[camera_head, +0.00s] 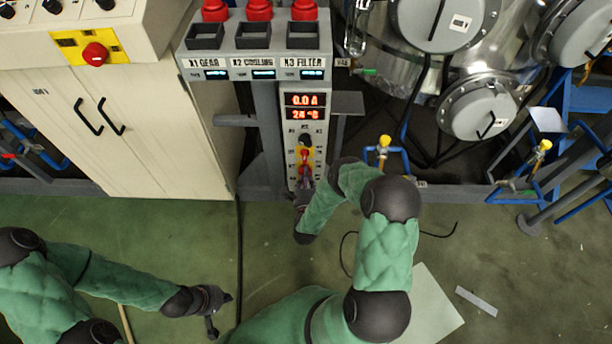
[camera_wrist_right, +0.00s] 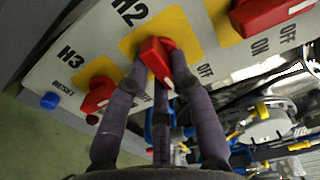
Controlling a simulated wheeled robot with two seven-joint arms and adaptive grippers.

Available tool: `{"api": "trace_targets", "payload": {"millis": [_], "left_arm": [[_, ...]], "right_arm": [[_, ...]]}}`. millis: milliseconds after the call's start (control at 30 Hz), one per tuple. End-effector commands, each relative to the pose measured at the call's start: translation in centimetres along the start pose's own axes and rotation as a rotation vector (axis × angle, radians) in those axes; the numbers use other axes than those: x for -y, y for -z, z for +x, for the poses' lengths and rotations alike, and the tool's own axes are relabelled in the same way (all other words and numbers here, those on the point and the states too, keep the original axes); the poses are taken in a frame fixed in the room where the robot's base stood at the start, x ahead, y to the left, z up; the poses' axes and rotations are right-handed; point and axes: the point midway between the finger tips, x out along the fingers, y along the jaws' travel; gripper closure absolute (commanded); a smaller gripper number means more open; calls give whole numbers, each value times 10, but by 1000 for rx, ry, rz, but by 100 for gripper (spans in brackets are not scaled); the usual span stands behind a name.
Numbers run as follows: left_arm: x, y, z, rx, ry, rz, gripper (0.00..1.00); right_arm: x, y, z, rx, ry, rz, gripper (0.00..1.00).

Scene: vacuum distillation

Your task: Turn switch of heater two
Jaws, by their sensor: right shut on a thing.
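The red switch of heater two (camera_wrist_right: 157,57) sits on a yellow plate marked H2 in the right wrist view. Its handle stands at a slant to the panel's lettering. My right gripper (camera_wrist_right: 163,75) has its dark fingers closed around this switch. In the head view my right gripper (camera_head: 304,186) is at the lower part of the narrow control panel (camera_head: 319,152), where its hand hides the lowest controls. My left gripper (camera_head: 220,312) is empty above the green floor at lower left, its fingers spread apart.
In the right wrist view, the red H3 switch (camera_wrist_right: 97,94) and another red switch (camera_wrist_right: 268,13) flank H2, and a blue reset button (camera_wrist_right: 49,100) is beyond H3. A white cabinet (camera_head: 105,130) stands left of the panel. Metal vessels (camera_head: 480,105) and blue piping are at right.

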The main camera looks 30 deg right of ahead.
Motion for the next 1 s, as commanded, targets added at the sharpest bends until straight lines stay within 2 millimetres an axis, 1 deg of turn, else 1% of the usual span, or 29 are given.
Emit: {"api": "trace_targets", "payload": {"millis": [67, 100, 167, 200, 500, 633, 767, 1000], "left_arm": [[0, 0, 0, 0, 0, 0, 100], [0, 0, 0, 0, 0, 0, 100], [0, 0, 0, 0, 0, 0, 100], [0, 0, 0, 0, 0, 0, 100], [0, 0, 0, 0, 0, 0, 100], [0, 0, 0, 0, 0, 0, 100], [0, 0, 0, 0, 0, 0, 100], [0, 0, 0, 0, 0, 0, 100]], "right_arm": [[-1, 0, -1, 0, -3, 2, 100], [-1, 0, -1, 0, -3, 2, 74], [-1, 0, -1, 0, -3, 2, 57], [-1, 0, -1, 0, -3, 1, 52], [0, 0, -1, 0, -1, 0, 52], [-1, 0, -8, 0, -2, 0, 52], [-1, 0, -26, 1, -4, 0, 52], [-1, 0, -74, 1, -5, 0, 52]]}}
